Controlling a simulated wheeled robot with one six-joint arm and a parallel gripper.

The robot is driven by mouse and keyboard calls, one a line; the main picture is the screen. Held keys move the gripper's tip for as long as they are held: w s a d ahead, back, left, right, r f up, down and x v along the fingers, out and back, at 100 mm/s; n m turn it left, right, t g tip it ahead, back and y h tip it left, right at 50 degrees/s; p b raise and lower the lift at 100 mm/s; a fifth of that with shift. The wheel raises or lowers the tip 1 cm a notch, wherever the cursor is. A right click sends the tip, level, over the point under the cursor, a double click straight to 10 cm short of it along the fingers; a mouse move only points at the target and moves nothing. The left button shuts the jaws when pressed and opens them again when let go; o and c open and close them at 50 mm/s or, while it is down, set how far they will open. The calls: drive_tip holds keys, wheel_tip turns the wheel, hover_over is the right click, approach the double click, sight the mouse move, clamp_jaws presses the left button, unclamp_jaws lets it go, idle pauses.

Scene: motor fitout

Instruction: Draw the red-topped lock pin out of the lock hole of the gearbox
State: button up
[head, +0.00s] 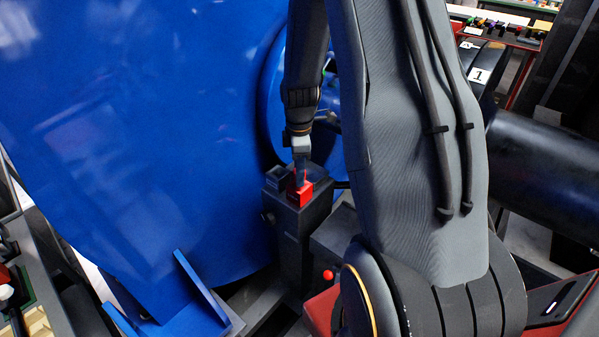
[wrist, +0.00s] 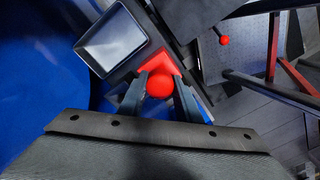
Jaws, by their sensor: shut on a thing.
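My gripper (wrist: 160,92) is shut on the round red top of the lock pin (wrist: 159,84), one dark finger on each side of the ball. The shaft of the pin and the lock hole are hidden. A red block-shaped part (wrist: 165,62) shows just beyond the ball. In the head view my gripper (head: 301,178) points down over this red part (head: 299,195) on top of a dark upright housing (head: 302,230), which looks like the gearbox. I cannot tell how deep the pin sits.
A grey square open recess (wrist: 112,40) lies beside the red part. A second red knob (head: 327,274) stands on a stalk to the lower right. A large blue body (head: 130,130) fills the left, close to the housing. A dark cylinder (head: 540,170) lies at the right.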

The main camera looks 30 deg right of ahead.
drive_tip(key=shift+r+p, duration=2.35)
drive_tip(key=shift+r, duration=0.7)
